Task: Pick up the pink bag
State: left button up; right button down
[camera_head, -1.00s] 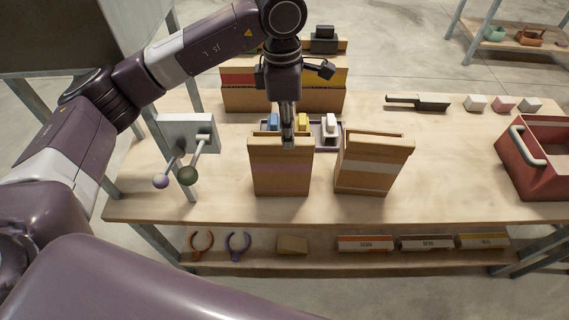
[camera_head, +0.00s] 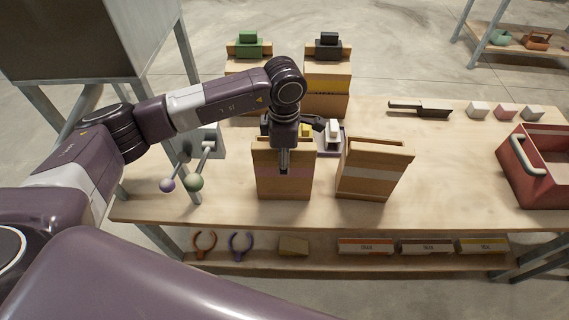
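The bag with a faint pinkish band (camera_head: 268,180), which I take to be the pink bag, is a brown paper bag standing upright on the table, left of a similar bag with a pale grey band (camera_head: 368,172). My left gripper (camera_head: 283,166) points down at the top of the left bag. Its fingers overlap the bag's upper front in the picture. I see them edge-on, so I cannot tell whether they are open, shut or touching the bag. The bag's opening is partly hidden by the gripper. My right gripper is out of view.
Behind the bags are a tray (camera_head: 325,152) with small scoops and two tall boxes with green (camera_head: 249,44) and black (camera_head: 328,45) tops. Levers with ball knobs (camera_head: 194,182) stand at left. A red crate (camera_head: 545,180) stands at right.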

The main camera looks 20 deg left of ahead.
pick_arm(q)
jog(key=shift+a+f, duration=0.1)
jog(key=shift+f, duration=1.25)
jog(key=shift+w+r, duration=0.1)
grip_shut()
